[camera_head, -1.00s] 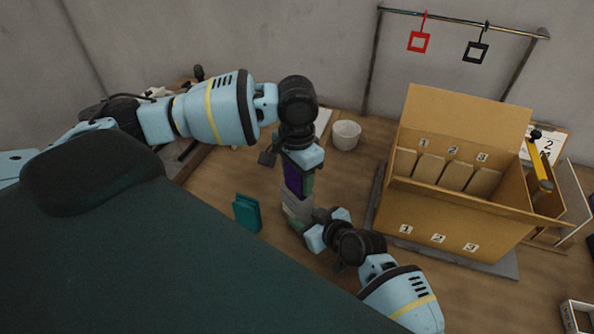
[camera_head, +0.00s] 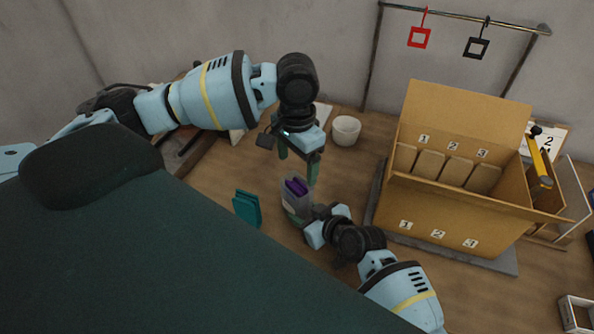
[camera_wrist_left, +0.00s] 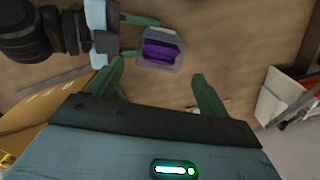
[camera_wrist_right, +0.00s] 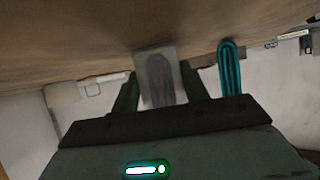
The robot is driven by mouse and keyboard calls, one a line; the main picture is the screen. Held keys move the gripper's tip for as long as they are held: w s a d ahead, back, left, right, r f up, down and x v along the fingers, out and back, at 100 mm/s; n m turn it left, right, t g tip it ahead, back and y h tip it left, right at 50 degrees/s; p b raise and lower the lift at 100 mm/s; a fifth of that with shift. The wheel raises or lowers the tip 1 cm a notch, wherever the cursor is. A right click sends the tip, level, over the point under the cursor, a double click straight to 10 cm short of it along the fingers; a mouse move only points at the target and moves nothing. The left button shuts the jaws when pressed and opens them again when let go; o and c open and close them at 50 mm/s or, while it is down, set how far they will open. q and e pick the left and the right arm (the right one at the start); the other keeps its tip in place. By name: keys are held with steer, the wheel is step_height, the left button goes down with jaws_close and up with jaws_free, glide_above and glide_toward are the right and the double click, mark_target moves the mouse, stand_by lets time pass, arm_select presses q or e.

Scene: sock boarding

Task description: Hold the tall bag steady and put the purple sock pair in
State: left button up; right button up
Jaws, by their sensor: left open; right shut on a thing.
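The purple sock pair (camera_head: 296,187) sits inside the tall bag (camera_head: 291,205), a translucent grey bag standing upright on the table. In the left wrist view the purple sock pair (camera_wrist_left: 160,52) shows within the open mouth of the bag (camera_wrist_left: 172,37). My left gripper (camera_head: 298,172) is open and empty, above the bag with its fingers pointing down. My right gripper (camera_head: 303,222) is low at the bag's near right side and shut on it. In the right wrist view the bag (camera_wrist_right: 160,75) is between the fingers, with a dark shape showing through its wall.
A teal sock pair (camera_head: 246,209) stands left of the bag. A white cup (camera_head: 346,130) stands behind it. A large cardboard box (camera_head: 440,215) with numbered compartments stands at right on a grey mat. A rail with red (camera_head: 419,37) and black (camera_head: 476,47) tags is behind.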

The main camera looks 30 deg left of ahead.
arm_select(q)
step_height(320, 180, up, 8)
stand_by(0.8)
arm_select(e)
steer(key=o, duration=0.8)
steer(key=shift+o, duration=0.2)
steer(key=shift+v, duration=6.05)
steer(key=shift+f, duration=0.1)
